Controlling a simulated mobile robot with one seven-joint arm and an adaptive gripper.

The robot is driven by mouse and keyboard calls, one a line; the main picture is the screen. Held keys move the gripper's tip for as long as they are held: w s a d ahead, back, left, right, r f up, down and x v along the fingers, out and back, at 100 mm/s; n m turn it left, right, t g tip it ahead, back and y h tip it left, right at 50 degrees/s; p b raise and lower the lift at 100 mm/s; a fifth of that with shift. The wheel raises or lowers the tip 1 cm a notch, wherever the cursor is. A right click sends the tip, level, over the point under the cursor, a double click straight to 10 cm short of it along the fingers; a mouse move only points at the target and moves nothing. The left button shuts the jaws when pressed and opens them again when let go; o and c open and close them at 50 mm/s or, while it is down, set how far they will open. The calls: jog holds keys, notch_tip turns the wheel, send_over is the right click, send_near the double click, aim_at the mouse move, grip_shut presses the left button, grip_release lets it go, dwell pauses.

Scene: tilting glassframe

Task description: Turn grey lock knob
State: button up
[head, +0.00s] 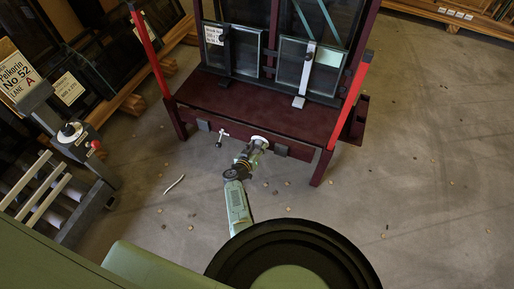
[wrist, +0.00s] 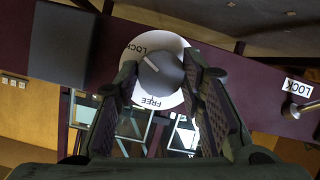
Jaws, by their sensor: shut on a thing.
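The grey lock knob (wrist: 163,73) sits on a round white dial (wrist: 142,101) on a dark red beam in the wrist view. The dial has the words LOCK and FREE, both upside down, LOCK at the upper side and FREE at the lower. A pale mark on the knob slants toward its upper-left face; its exact setting is hard to tell. My gripper (wrist: 160,80) has one finger on each side of the knob and is shut on it. In the head view my gripper (head: 255,153) reaches the white dial (head: 259,139) on the frame's front beam; the knob is hidden there.
The dark red glass frame (head: 262,108) has red side posts. A roller stand (head: 75,140) is at the left. Open floor lies right.

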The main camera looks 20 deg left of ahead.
jog(key=shift+c, duration=1)
